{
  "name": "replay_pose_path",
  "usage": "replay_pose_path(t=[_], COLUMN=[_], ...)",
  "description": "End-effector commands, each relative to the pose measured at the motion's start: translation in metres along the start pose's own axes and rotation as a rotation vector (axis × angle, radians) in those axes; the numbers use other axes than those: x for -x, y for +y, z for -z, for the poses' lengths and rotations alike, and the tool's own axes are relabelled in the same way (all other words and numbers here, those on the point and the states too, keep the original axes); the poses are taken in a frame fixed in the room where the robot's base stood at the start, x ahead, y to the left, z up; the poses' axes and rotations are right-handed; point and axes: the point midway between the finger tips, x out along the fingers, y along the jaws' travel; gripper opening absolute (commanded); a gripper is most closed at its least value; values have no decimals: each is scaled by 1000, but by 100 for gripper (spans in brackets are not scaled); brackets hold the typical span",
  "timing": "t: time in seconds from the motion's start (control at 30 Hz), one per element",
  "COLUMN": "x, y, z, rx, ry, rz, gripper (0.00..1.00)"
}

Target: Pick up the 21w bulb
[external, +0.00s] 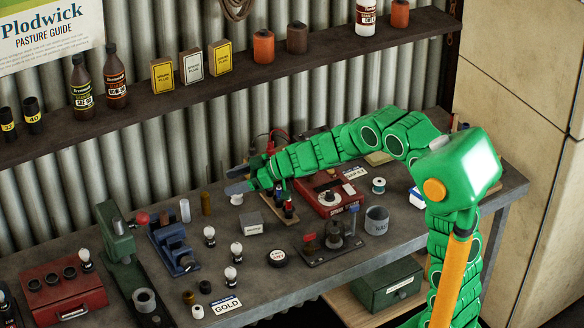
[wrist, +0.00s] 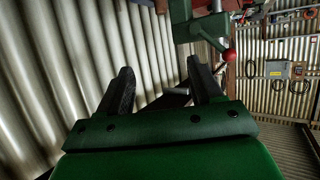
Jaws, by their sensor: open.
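Several clear bulbs with pale glass and dark bases stand on the grey bench: one bulb (external: 209,234) near the middle, another bulb (external: 236,250) to its right, and a third bulb (external: 230,276) nearer the front. Another bulb (external: 86,258) sits at the red box on the left. No wattage marking is readable, so I cannot tell which is the 21w bulb. My gripper (external: 237,180) is open and empty, above the back part of the bench, up and behind the bulbs. In the wrist view my gripper (wrist: 163,88) shows two spread fingers with no bulb between them.
A blue vise (external: 172,243), a green press (external: 118,240) with a red knob and a red box (external: 62,290) stand at left. A shelf (external: 150,110) runs along the corrugated wall.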

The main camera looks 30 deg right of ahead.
Motion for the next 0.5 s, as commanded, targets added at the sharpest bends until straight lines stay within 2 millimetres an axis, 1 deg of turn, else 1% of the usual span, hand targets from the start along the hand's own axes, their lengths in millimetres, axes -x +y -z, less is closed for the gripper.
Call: replay_pose_path(t=[0.03, 0.1, 0.37, 0.5], x=[-4, -8, -23, -34], y=[-5, -4, -4, -4], z=[-4, -16, -52, -78], rx=[-4, -6, -3, -6], ry=[0, -2, 1, -1], rz=[20, 16, 13, 13], gripper=[66, 66, 66, 66])
